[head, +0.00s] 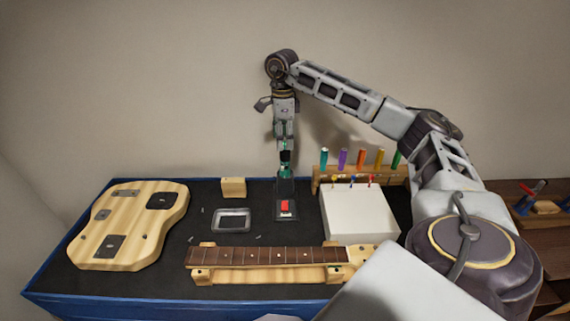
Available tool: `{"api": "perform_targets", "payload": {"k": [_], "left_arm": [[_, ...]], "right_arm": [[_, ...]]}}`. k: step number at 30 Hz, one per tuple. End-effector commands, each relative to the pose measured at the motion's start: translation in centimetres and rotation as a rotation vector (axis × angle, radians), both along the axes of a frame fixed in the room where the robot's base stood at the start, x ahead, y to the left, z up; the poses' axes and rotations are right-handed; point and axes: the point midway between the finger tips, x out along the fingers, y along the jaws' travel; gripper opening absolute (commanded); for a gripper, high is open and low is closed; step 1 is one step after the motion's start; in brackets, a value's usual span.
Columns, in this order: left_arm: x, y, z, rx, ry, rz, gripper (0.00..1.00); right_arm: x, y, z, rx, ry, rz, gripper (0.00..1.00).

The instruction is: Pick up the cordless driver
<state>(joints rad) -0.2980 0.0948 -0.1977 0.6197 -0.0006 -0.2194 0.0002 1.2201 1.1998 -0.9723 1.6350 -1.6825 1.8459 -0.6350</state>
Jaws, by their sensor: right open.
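The cordless driver (285,170), teal and black, stands upright at the back middle of the bench, in or just behind a dark stand (285,196) with a red patch on its front. My right gripper (285,143) points straight down at the driver's top. Its fingers are small here and overlap the driver's upper end, so I cannot tell whether they touch it. The right gripper is open. My left gripper is not in view.
A rack of coloured handles (361,160) and a white block (358,218) stand right of the driver. A small wooden block (233,187) and a metal tray (231,212) lie left. A guitar neck (265,256) lies in front, a guitar body (128,225) far left.

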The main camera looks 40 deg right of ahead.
Motion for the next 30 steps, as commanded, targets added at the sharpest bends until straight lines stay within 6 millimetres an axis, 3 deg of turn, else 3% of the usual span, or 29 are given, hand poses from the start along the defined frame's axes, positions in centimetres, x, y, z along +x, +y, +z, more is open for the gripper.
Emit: {"api": "perform_targets", "payload": {"k": [17, 30], "left_arm": [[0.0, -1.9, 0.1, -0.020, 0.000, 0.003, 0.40], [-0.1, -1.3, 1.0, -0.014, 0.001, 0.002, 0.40]], "right_arm": [[-0.1, 0.0, -1.0, -0.001, 0.001, 0.000, 0.58], [-0.9, -0.3, -5.2, -0.001, 0.003, 0.000, 0.58]]}}
